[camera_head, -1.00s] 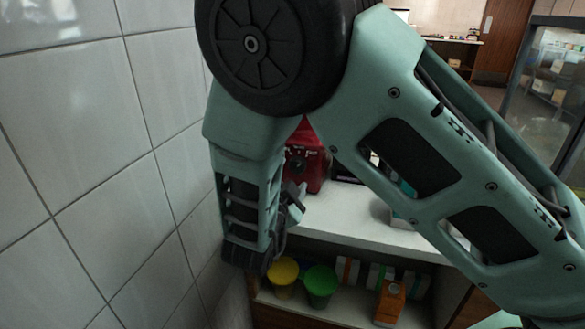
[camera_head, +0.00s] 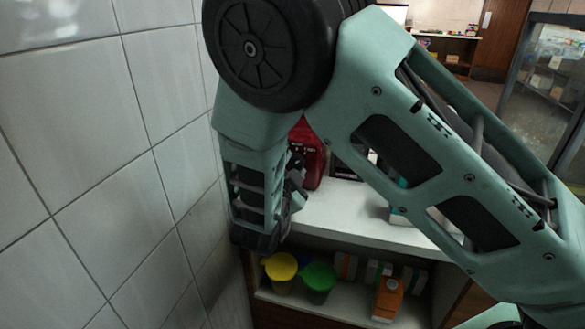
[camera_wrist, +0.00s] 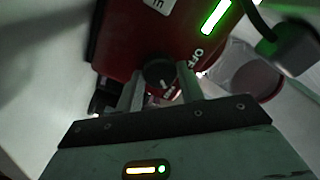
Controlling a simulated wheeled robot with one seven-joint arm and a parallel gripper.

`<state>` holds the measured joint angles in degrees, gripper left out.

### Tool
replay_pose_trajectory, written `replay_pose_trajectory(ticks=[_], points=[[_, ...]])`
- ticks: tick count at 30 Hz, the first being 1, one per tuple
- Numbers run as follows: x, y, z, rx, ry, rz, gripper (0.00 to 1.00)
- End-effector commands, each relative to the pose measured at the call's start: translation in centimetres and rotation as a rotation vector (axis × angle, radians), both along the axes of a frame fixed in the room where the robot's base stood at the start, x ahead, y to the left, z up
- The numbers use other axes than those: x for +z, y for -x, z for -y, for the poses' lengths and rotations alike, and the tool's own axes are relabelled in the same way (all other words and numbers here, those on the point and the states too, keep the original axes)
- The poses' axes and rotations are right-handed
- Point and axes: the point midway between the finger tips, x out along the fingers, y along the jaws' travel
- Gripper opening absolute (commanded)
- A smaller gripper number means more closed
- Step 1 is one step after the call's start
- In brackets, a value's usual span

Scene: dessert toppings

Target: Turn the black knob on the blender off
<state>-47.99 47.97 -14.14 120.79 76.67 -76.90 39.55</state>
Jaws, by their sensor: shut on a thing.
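The blender's red base (camera_head: 316,165) stands on the white counter, partly hidden by my arm in the head view. The red base also fills the upper middle of the wrist view (camera_wrist: 115,45). The round black knob (camera_wrist: 159,72) is on its front, near white lettering that includes "OFF". My gripper (camera_wrist: 160,82) has one finger on each side of the knob and is shut on it. In the head view my gripper (camera_head: 299,183) is at the front of the base, and the knob's contact is hidden.
A tiled wall (camera_head: 100,150) is close on the left of my arm. Below the counter (camera_head: 345,215), a shelf holds a yellow cup (camera_head: 281,268), a green cup (camera_head: 319,277) and several boxes. A dark cable and plug (camera_wrist: 290,45) show at right in the wrist view.

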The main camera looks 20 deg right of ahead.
Motion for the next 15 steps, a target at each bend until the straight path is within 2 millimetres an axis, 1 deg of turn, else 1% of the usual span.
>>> replay_pose_trajectory(ticks=[8, 15], points=[[0.07, 0.05, 0.0, -0.001, 0.077, -0.057, 0.15], [0.16, 0.06, 0.01, -0.001, 0.229, -0.168, 0.15]])
